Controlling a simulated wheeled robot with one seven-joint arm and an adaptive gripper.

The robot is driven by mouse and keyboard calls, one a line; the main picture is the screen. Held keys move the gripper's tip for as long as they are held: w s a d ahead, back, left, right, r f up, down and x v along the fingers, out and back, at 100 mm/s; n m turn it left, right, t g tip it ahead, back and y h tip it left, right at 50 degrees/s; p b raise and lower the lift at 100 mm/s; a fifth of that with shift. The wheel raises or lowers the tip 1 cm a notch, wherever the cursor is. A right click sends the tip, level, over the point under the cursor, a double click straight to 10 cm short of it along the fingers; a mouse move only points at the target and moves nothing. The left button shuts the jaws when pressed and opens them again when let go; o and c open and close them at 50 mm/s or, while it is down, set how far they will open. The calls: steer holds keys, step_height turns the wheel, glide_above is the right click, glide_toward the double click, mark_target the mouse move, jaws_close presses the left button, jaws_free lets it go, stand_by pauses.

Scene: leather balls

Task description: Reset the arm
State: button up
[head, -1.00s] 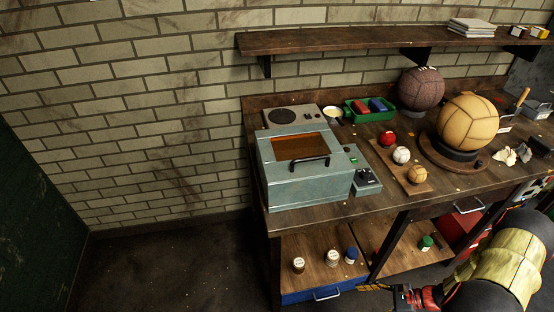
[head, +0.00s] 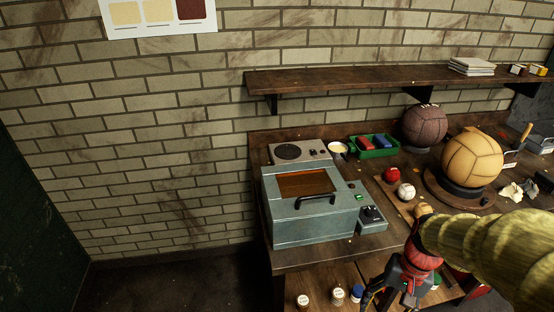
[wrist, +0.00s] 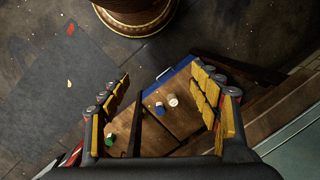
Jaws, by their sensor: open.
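My gripper (head: 392,283) is in front of the workbench in the head view, at the end of my yellow-sleeved arm that comes in from the right. In the wrist view my gripper (wrist: 162,92) is open, with its yellow-padded fingers wide apart and nothing held between them. Below it, in the wrist view, lies the bench's lower wooden shelf with a white-topped jar (wrist: 173,100) and a green-capped jar (wrist: 109,139). My arm hides part of the bench's right front in the head view.
The workbench bears a grey-blue oven box (head: 312,215), a green tray (head: 374,153), small red (head: 392,175) and white (head: 406,191) balls, a large tan ball (head: 472,158) and a dark brown ball (head: 424,125). A wall shelf (head: 350,82) runs above. Floor at left is clear.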

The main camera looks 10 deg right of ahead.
steer(key=s+a+r+n+t, duration=0.1)
steer(key=a+r+n+t, duration=0.2)
steer(key=r, duration=0.6)
steer(key=s+a+r+n+t+h+p, duration=0.1)
steer(key=a+r+n+t, duration=0.2)
steer(key=a+r, duration=0.5)
steer(key=shift+a+r+h, duration=0.3)
steer(key=shift+r, duration=0.3)
steer(key=shift+c, duration=1)
